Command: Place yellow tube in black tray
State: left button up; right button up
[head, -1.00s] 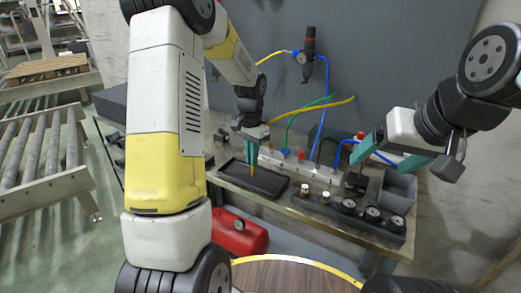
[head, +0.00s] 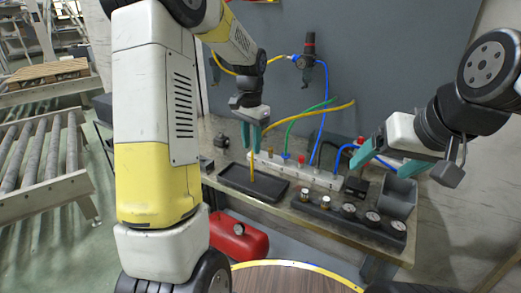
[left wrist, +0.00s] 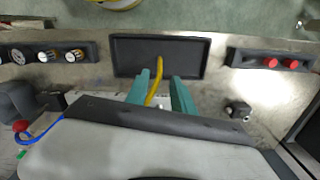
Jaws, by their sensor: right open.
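The yellow tube (head: 253,168) stands nearly upright, its lower end over the floor of the black tray (head: 232,188); whether it touches the floor is hard to tell. In the left wrist view, the tube (left wrist: 159,66) ends inside the outline of the tray (left wrist: 125,72). My left gripper (head: 251,145) is above the tray, with its fingers apart on either side of the tube's upper part. The fingers (left wrist: 162,80) show a gap around the tube in the left wrist view. My right gripper (head: 368,164) is open and empty over the bench's right side.
A pale manifold (head: 295,170) with blue, green and yellow hoses runs behind the tray. A dark gauge block (head: 347,215) lies right of the tray, and a grey bin (head: 398,195) stands at the bench's right end. A red tank (head: 238,236) is below the bench.

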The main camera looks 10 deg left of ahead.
pick_arm(q)
jog(key=s+r+n+t+h, duration=0.1)
jog(key=s+r+n+t, duration=0.2)
jog(key=s+r, duration=1)
jog(key=s+d+n+t+h, duration=0.1)
jog(key=s+d+n+t, duration=0.1)
jog(key=s, duration=0.9)
jog(key=shift+s+f+n+t, duration=0.15)
jog(key=shift+f+n+t, duration=0.15)
jog(key=shift+t, duration=0.3)
jog(key=shift+r, duration=0.1)
